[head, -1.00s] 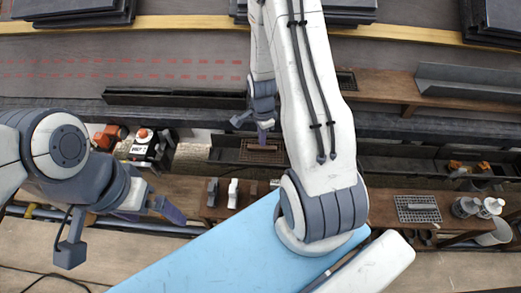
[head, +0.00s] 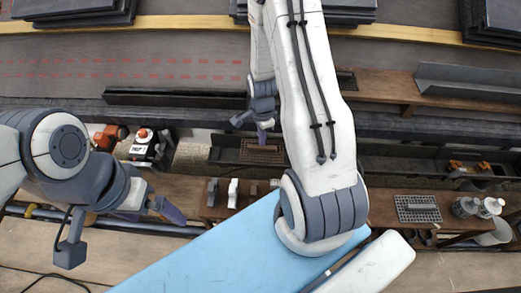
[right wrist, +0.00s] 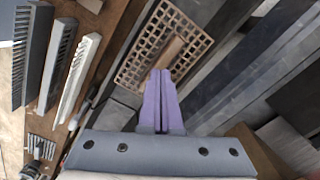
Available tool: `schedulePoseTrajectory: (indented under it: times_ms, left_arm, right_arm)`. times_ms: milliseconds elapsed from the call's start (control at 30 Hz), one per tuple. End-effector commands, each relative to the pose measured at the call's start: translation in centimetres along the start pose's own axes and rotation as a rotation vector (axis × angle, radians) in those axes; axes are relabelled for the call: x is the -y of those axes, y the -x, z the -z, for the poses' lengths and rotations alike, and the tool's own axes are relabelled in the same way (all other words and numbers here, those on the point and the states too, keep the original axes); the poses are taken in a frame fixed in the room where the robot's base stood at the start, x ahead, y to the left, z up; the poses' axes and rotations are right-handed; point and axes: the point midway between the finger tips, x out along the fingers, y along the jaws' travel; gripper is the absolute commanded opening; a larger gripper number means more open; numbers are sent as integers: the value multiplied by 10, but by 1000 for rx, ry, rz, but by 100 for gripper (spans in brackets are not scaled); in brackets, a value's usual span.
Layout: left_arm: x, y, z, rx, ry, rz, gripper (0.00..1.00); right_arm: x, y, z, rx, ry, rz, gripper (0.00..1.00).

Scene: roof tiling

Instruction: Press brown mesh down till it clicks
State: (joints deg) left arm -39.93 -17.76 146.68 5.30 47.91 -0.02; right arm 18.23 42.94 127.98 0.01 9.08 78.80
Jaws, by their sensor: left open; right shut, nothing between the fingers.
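The brown mesh (head: 262,157) is a square grid with a plain brown bar across its middle. It sits in the dark gutter channel in the head view, partly covered by my right arm. In the right wrist view the mesh (right wrist: 140,62) lies just beyond my right gripper (right wrist: 161,74). The purple fingertips are shut together and overlap its near edge, close to the bar. I cannot tell whether they touch it. In the head view my right gripper (head: 264,135) is above the mesh's far side. My left gripper (head: 155,208) is open and empty, well left of the mesh.
A grey mesh (head: 417,208) lies on the wooden bench at right, near white containers (head: 490,207). A grey and a white comb-like piece (right wrist: 80,75) lie left of the mesh. Dark channels run across the scene.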

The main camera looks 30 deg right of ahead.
Motion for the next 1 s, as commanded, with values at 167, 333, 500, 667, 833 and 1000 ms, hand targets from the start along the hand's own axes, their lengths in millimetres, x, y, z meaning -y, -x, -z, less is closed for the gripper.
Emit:
schedulePoseTrajectory:
  times_ms: [167,333,500,667,833,1000]
  left_arm:
    - [0,-2,0,0,0,0,100]
    - [0,-4,0,0,0,0,100]
    - [0,-6,0,0,0,0,100]
    - [0,-7,0,0,0,0,100]
    - [1,-9,0,0,0,0,100]
    - [1,-10,0,0,0,0,100]
  right_arm:
    - [0,-3,0,0,0,0,0]
    - [0,-6,0,0,0,0,0]
    - [0,-8,0,0,0,0,0]
    - [0,-11,0,0,0,0,0]
    - [0,-13,0,0,0,0,0]
    - [0,-16,0,0,0,0,0]
